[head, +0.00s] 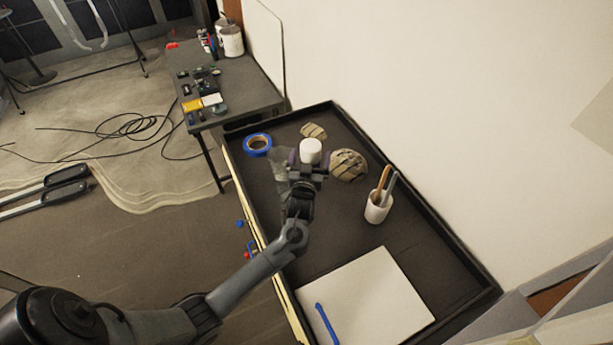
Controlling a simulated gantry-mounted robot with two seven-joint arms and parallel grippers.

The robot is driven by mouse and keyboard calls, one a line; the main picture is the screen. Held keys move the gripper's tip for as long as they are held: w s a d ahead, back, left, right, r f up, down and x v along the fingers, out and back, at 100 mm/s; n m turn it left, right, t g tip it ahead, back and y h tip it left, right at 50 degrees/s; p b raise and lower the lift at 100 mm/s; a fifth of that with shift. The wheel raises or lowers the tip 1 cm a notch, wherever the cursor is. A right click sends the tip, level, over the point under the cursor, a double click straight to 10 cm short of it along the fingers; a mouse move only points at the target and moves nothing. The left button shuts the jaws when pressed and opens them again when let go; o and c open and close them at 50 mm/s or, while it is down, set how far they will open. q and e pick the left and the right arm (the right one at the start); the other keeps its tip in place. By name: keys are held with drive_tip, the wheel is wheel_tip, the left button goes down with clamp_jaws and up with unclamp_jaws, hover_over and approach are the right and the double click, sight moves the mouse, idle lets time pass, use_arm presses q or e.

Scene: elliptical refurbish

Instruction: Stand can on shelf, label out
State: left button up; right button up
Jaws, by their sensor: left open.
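A can with a white round top (310,148) stands in the black-rimmed tray table (455,262), seen almost from above. My left gripper (307,168) is open right at the can, with its fingers close to the can's near side. I cannot tell whether they touch it. The can's side and label are hidden by the gripper and the steep angle. A grey frame with a brown inside (560,293) at the bottom right may be part of the shelf; it is cut off by the picture edge. My right gripper is not in view.
Near the can are a blue tape roll (258,144), a striped rounded object (349,165) and a smaller striped piece (314,131). A white cup with tools (377,208) and a white board (367,300) lie nearer. A cluttered side table (240,88) stands behind; the white wall bounds the right.

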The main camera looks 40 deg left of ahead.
use_arm(q)
drive_tip(key=b+v, duration=0.1)
drive_tip(key=v, duration=0.8)
